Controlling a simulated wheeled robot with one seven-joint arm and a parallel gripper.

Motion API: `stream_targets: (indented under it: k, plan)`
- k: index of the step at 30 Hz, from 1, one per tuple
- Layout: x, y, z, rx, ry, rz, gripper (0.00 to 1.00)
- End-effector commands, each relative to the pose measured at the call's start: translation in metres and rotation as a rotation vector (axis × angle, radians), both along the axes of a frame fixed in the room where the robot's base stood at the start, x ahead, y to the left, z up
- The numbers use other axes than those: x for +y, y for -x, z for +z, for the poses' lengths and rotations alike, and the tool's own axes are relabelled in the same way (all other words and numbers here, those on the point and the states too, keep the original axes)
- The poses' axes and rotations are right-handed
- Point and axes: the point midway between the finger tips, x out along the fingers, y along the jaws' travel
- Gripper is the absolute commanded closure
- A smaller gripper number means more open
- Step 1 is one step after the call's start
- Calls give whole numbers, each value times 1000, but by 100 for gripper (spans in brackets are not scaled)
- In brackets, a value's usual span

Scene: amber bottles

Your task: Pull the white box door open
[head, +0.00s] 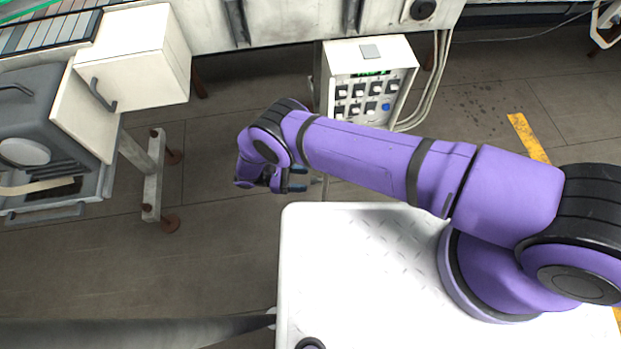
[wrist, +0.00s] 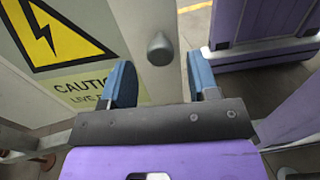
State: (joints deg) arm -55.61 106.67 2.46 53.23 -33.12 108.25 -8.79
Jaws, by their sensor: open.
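A white box (head: 345,58) with a panel of knobs, a blue button and a green display stands at the back, behind my arm in the head view. In the wrist view a white panel (wrist: 100,20) carries a yellow warning triangle and a caution label. A grey knob handle (wrist: 160,49) sticks out near its right edge. My gripper (head: 298,179) is open, with its blue fingers pointing right in the head view. In the wrist view the knob lies ahead, between the lines of the two fingers (wrist: 161,84). I see no contact with it.
A white cabinet (head: 145,65) with a dark handle stands at the left, beside a grey case (head: 35,100). A white platform (head: 330,260) lies under my arm. Cables (head: 440,75) run down right of the box. Floor between the left cabinet and platform is clear.

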Motion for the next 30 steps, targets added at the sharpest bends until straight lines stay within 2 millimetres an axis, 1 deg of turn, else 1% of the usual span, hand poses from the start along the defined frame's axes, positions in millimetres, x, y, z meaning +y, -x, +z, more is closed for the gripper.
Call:
stream_targets:
  k: [1,3,9,14,30]
  plan:
    - [8,0,0,-1,-2,1,45]
    - [15,-1,-1,0,-1,2,45]
    - [28,-2,0,1,0,1,45]
    - [31,-2,0,1,0,0,45]
    - [32,-3,2,0,-3,-2,45]
